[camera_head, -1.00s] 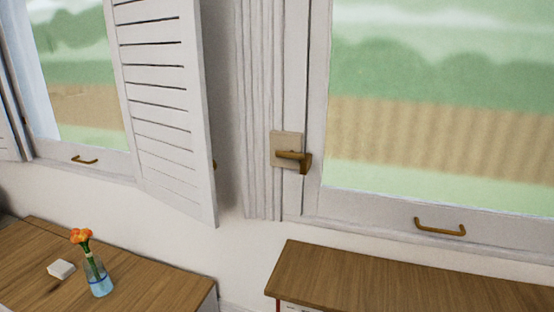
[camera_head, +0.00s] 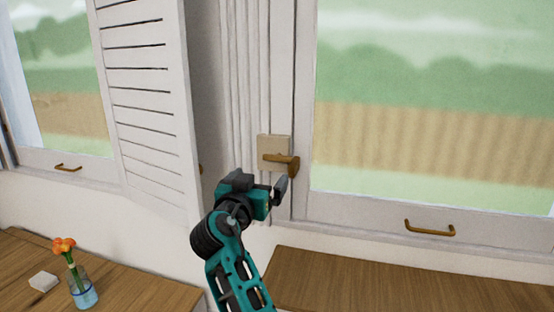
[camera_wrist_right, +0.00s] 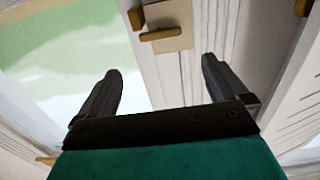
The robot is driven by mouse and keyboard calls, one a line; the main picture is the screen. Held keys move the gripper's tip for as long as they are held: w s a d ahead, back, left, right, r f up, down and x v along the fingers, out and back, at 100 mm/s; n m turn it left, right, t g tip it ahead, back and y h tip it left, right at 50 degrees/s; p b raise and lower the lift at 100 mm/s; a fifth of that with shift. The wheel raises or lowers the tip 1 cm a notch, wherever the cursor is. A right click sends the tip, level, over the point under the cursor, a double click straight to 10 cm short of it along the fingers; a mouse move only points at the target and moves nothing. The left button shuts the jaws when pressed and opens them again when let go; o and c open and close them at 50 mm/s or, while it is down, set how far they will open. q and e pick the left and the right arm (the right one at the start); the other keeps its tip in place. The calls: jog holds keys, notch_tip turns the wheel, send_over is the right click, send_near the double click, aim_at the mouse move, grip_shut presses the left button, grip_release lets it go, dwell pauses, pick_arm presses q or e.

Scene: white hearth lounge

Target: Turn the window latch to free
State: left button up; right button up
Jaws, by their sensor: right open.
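The window latch is a brass lever (camera_head: 282,162) on a beige square plate (camera_head: 267,144), fixed to the white frame left of the right window. The lever lies roughly level, with its thicker end to the right. My right gripper (camera_head: 270,190) is just below the latch in the head view. In the right wrist view the two fingers (camera_wrist_right: 161,85) are spread with nothing between them. The latch lever (camera_wrist_right: 158,34) and its plate (camera_wrist_right: 170,14) show beyond the fingertips, apart from them. My left gripper is not in view.
A louvred shutter (camera_head: 145,85) stands to the left of the latch. A brass pull handle (camera_head: 430,230) is on the right window's lower rail. Wooden cabinet tops (camera_head: 370,285) lie below. A glass vase (camera_head: 84,293) with orange flowers and a white block (camera_head: 43,282) stand at lower left.

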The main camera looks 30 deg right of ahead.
aim_at(277, 158)
jog(key=p+x, duration=0.1)
jog(key=x, duration=1.1)
jog(key=shift+w+d, duration=0.25)
jog(key=shift+w, duration=0.05)
jog(key=c, duration=0.8)
jog(key=shift+f, duration=0.1)
jog(key=shift+c, duration=0.2)
